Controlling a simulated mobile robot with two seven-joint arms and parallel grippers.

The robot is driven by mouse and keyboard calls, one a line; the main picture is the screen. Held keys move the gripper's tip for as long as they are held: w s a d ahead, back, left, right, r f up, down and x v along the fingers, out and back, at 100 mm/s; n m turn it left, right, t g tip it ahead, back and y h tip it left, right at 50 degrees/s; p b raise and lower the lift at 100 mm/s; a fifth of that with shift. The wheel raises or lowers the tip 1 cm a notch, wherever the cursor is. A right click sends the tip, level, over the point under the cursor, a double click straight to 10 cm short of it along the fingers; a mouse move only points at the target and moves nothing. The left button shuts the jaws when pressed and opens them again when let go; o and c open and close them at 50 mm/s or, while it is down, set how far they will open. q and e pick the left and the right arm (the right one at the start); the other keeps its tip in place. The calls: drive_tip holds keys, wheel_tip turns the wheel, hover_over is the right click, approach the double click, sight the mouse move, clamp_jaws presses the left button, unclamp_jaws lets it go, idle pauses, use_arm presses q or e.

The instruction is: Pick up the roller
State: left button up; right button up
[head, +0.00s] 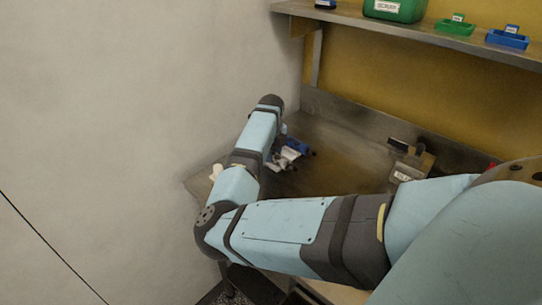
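My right arm crosses the view from the right, bends at the left and reaches up to a dark wrist. My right gripper (281,140) is mostly hidden behind the forearm, low over the metal bench (340,165). Its fingers cannot be made out. Beside it on the bench lie a small blue piece (297,145) and some whitish pieces (288,158), partly covered by the arm. I cannot tell which of these, if any, is the roller, or whether the gripper touches them. My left gripper is not in view.
A labelled holder (404,172) with a dark-handled item stands at the bench's right. A shelf (420,30) above carries a green bin (395,12), a green tray (455,27) and a blue tray (507,40). A plain wall fills the left.

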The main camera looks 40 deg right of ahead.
drive_tip(key=shift+o, duration=0.2)
wheel_tip(320, 180, up, 20)
drive_tip(key=shift+p, duration=0.3)
idle(0.4)
drive_tip(key=shift+f, duration=0.1)
idle(0.6)
